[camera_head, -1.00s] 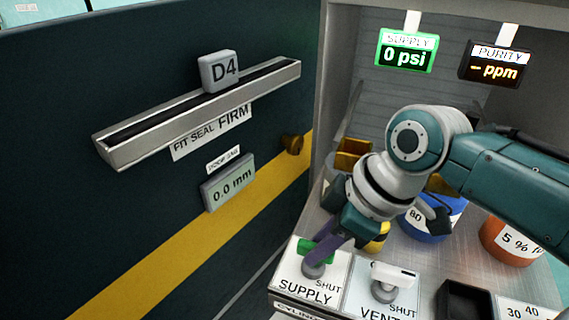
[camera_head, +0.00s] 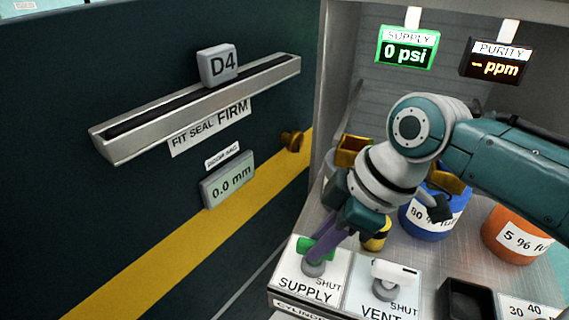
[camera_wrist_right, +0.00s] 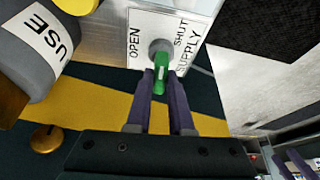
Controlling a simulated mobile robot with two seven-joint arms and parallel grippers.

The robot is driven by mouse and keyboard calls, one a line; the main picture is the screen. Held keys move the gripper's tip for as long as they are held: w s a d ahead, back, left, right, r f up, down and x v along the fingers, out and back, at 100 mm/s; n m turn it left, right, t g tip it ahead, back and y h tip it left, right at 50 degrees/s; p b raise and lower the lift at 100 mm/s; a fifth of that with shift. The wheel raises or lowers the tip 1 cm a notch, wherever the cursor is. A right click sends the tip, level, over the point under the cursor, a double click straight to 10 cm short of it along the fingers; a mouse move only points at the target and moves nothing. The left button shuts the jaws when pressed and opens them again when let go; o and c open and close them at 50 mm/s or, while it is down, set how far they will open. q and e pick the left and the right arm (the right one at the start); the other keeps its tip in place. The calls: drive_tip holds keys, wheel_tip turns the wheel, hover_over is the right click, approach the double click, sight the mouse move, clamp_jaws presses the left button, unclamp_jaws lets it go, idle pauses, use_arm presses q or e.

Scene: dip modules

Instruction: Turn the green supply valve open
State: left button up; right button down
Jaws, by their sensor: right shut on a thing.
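The green supply valve handle (camera_head: 306,246) sits on its grey hub above the plate marked SUPPLY (camera_head: 305,289), at the lower middle of the head view. In the right wrist view the green handle (camera_wrist_right: 161,73) lies between the two purple fingers, and the plate shows OPEN on one side and SHUT on the other. The handle points off the hub toward my wrist. My right gripper (camera_head: 318,250) is shut on the green handle. The supply display (camera_head: 405,55) reads 0 psi. My left gripper is not in view.
The white-handled vent valve (camera_head: 395,272) stands just right of the supply plate. A blue drum (camera_head: 435,218), an orange drum (camera_head: 517,238) and a yellow-black object (camera_head: 376,236) stand behind. A dark door panel (camera_head: 150,200) with a metal rail (camera_head: 200,108) fills the left.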

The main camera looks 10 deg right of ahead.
drive_tip(key=n+b, duration=0.1)
drive_tip(key=n+g+b, duration=0.1)
drive_tip(key=n+b, duration=0.1)
drive_tip(key=n, duration=0.1)
drive_tip(key=shift+w+f+y, duration=0.2)
drive_tip(key=shift+f+y, duration=0.05)
drive_tip(key=shift+y, duration=0.05)
drive_tip(key=n+g+b, duration=0.2)
drive_tip(key=n+b, duration=0.3)
drive_tip(key=n+g+h+b, duration=0.1)
drive_tip(key=n+g+b, duration=0.1)
drive_tip(key=n+b, duration=0.3)
drive_tip(key=shift+w+a+b, duration=0.1)
drive_tip(key=shift+w+b, duration=0.1)
drive_tip(key=shift+b, duration=0.35)
drive_tip(key=shift+r+n+g+h+b, duration=0.15)
drive_tip(key=shift+n+h+b, duration=0.1)
drive_tip(key=shift+n+b, duration=0.5)
drive_tip(key=shift+r+n+g+h+b, duration=0.15)
drive_tip(key=shift+n+h+b, duration=0.1)
drive_tip(key=shift+n+b, duration=0.45)
drive_tip(key=c, duration=0.8)
unclamp_jaws()
